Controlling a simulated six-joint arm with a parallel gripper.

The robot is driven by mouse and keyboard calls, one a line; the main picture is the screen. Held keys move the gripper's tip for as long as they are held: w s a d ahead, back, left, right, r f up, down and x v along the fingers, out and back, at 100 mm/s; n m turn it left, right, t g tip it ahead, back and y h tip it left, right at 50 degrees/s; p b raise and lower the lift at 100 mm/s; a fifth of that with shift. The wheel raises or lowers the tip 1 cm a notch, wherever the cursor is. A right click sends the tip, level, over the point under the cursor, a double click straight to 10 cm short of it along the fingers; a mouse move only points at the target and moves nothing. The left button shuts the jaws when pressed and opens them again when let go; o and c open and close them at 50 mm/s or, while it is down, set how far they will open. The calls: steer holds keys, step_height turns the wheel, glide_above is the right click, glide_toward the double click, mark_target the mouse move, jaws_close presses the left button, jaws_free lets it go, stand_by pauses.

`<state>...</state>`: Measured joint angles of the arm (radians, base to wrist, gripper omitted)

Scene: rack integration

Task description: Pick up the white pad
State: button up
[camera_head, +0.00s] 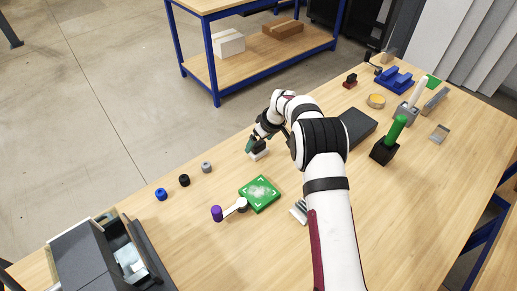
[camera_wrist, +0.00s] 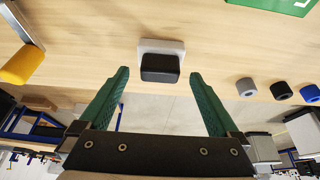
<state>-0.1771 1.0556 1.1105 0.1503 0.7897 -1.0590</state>
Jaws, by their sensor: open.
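The white pad (camera_wrist: 161,45) lies on the wooden table with a black block-shaped part (camera_wrist: 161,68) on it. In the wrist view it is at the upper middle, ahead of my fingertips. My gripper (camera_wrist: 159,74) is open, with one green finger on each side of the pad's line and nothing held between them. In the head view the white pad (camera_head: 260,155) shows just below my gripper (camera_head: 252,148), which partly covers it. I cannot tell whether the fingers touch it.
A green board (camera_head: 260,193) lies nearer, beside a purple-ended tool (camera_head: 217,213). Several small cylinders, including a blue one (camera_head: 161,194), stand to the left. A dark grey box (camera_head: 357,127) and a green-handled black holder (camera_head: 384,150) are to the right. The table's far edge is close.

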steer(key=shift+x, duration=1.15)
steer(key=c, duration=1.2)
steer(key=shift+o, duration=0.2)
steer(key=shift+r, duration=0.15)
steer(key=shift+r, duration=0.25)
steer(key=r, duration=0.2)
steer(key=d+r, duration=0.1)
steer(key=r, duration=0.1)
steer(key=s+d+r, duration=0.3)
steer(key=d+r, duration=0.3)
steer(key=d, duration=0.4)
steer(key=shift+d+r, duration=0.15)
steer(key=shift+s, duration=0.1)
